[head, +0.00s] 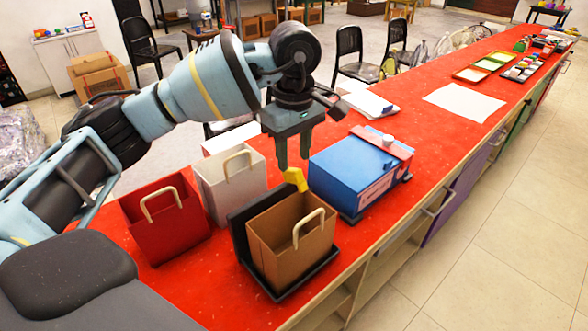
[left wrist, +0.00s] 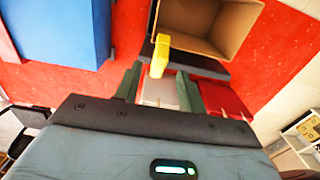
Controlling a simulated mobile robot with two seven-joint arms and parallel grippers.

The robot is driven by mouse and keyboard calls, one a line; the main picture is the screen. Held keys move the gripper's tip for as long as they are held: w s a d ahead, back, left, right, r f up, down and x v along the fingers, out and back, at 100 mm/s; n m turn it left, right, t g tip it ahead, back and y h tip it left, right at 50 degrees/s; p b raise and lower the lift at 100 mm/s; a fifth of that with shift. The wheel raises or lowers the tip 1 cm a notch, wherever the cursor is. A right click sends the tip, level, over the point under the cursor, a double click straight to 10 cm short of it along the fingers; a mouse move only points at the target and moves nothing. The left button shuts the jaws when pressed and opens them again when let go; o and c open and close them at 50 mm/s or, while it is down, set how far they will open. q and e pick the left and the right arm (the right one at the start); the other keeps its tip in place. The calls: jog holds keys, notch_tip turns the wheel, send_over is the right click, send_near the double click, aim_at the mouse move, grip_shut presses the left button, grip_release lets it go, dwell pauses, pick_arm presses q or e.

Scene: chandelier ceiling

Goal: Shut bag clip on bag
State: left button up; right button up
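A brown paper bag (head: 290,243) with a beige handle stands open-topped in a black stand (head: 243,240) on the red counter. It also shows in the left wrist view (left wrist: 215,25). A yellow clip (head: 295,180) is at the bag's back rim, and it also shows in the left wrist view (left wrist: 160,56). I cannot tell whether its jaws are open or how it meets the rim. My left gripper (head: 294,161) is open, pointing down just above the clip. In the left wrist view the clip appears between the fingers, with gaps on both sides. My right gripper is out of view.
A red bag (head: 166,222) and a white bag (head: 230,185) stand left of the brown bag. A blue box (head: 355,168) with a red strip on top stands close on the right. The counter's front edge runs near the stand. Open counter lies further right around a white sheet (head: 464,102).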

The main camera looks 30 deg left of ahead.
aim_at(294, 169)
pick_arm(q)
jog(key=shift+f, duration=2.45)
grip_shut()
